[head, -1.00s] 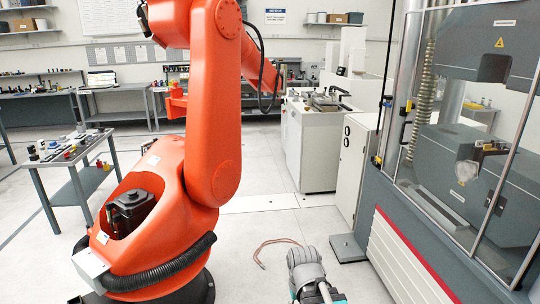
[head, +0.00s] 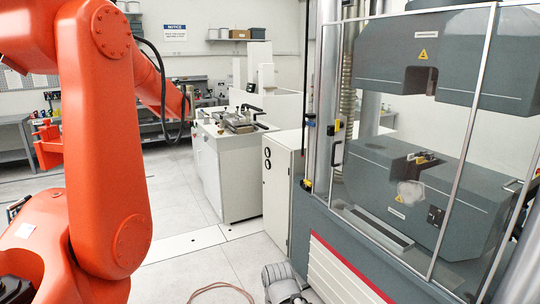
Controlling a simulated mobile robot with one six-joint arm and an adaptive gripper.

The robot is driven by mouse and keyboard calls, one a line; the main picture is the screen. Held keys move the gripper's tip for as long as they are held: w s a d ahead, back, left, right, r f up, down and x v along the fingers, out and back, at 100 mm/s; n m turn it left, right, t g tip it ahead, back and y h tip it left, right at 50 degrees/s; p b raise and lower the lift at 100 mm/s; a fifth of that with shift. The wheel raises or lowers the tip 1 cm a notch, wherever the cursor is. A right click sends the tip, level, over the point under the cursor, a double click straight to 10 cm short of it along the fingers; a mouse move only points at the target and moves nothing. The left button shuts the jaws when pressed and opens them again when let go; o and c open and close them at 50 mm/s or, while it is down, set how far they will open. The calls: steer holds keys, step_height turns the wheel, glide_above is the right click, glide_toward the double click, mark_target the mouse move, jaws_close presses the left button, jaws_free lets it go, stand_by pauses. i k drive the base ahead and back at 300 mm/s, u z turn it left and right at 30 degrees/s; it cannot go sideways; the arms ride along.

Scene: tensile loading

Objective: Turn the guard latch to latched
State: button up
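The testing machine's clear guard door (head: 464,140) stands at the right in a light metal frame and looks closed. A small dark fitting (head: 435,215) shows at its lower part. A black handle (head: 337,153) and a small yellow-and-black fitting (head: 307,185) are on the left post. I cannot tell which of these is the guard latch, or its position. Behind the door are the upper grey block (head: 425,50) and lower grey block (head: 385,170). A grey rounded part of my arm shows at the bottom edge; my gripper is not in view.
A large orange robot arm (head: 105,150) fills the left side. A white cabinet (head: 283,190) and a bench with a vise (head: 235,122) stand left of the machine. A thin reddish cable (head: 222,291) lies on the floor. Clear floor shows between arm and cabinet.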

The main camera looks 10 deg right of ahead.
mark_target(339, 124)
steer(key=z, duration=0.3)
steer(key=i, duration=0.8)
steer(key=z, duration=0.65)
steer(key=i, duration=0.65)
steer(key=z, duration=0.25)
steer(key=k, duration=0.9)
steer(key=z, duration=0.15)
steer(key=i, duration=0.85)
